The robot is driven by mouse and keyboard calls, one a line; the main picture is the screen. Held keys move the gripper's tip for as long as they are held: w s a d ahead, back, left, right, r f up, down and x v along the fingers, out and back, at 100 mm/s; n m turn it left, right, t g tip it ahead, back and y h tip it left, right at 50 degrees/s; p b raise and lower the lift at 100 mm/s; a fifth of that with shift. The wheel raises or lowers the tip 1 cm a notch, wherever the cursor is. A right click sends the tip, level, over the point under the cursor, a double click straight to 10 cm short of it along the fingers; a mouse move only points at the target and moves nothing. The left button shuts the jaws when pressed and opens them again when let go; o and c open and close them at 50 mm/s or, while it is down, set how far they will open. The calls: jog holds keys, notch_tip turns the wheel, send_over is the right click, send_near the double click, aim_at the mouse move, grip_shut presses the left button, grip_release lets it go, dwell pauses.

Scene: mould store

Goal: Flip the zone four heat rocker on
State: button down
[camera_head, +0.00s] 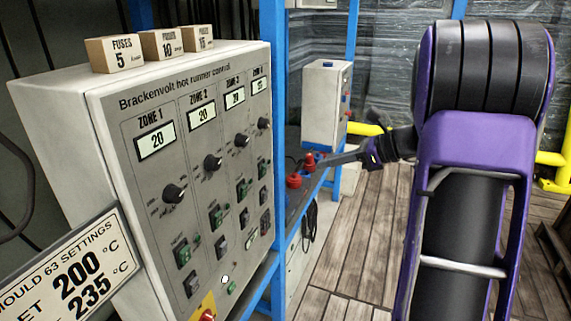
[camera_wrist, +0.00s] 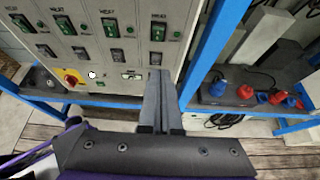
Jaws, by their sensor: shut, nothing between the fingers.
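The grey hot runner control panel (camera_head: 190,140) fills the left of the head view, with columns for zones one to four. The zone four heat rocker (camera_head: 262,168) is in the far right column, below its knob (camera_head: 264,123). In the wrist view it is the top right dark rocker (camera_wrist: 158,31) with a green lamp beside it. Which way it is tipped is too small to tell. My gripper (camera_wrist: 157,74) is shut and empty. Its tips appear below the lower right rocker (camera_wrist: 155,58) in the wrist view. In the head view my gripper (camera_head: 322,161) is right of the panel.
Blue rack posts (camera_head: 273,40) stand right of the panel. Red and blue connectors (camera_wrist: 275,97) lie on a dark shelf. A grey box (camera_head: 325,100) stands behind. A yellow-backed rotary switch (camera_wrist: 72,77) is low on the panel. Fuse boxes (camera_head: 160,45) sit on top. A settings sign (camera_head: 75,270) is in front.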

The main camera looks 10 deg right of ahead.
aim_at(265, 163)
jog(key=a+r+b+x, duration=0.1)
jog(key=r+x, duration=0.1)
jog(key=x, duration=1)
jog(key=shift+w+a, duration=0.3)
jog(key=shift+w, duration=0.25)
jog(key=shift+r, duration=0.1)
jog(key=p, duration=0.2)
jog(key=a+r+h+p, duration=0.1)
jog(key=p, duration=0.1)
jog(key=shift+w+r+g+p, duration=0.15)
jog(key=shift+w+g+p, duration=0.15)
jog(key=shift+d+f+b, duration=0.1)
jog(key=shift+f+b, duration=0.2)
jog(key=shift+f, duration=0.05)
jog(key=shift+r, duration=0.1)
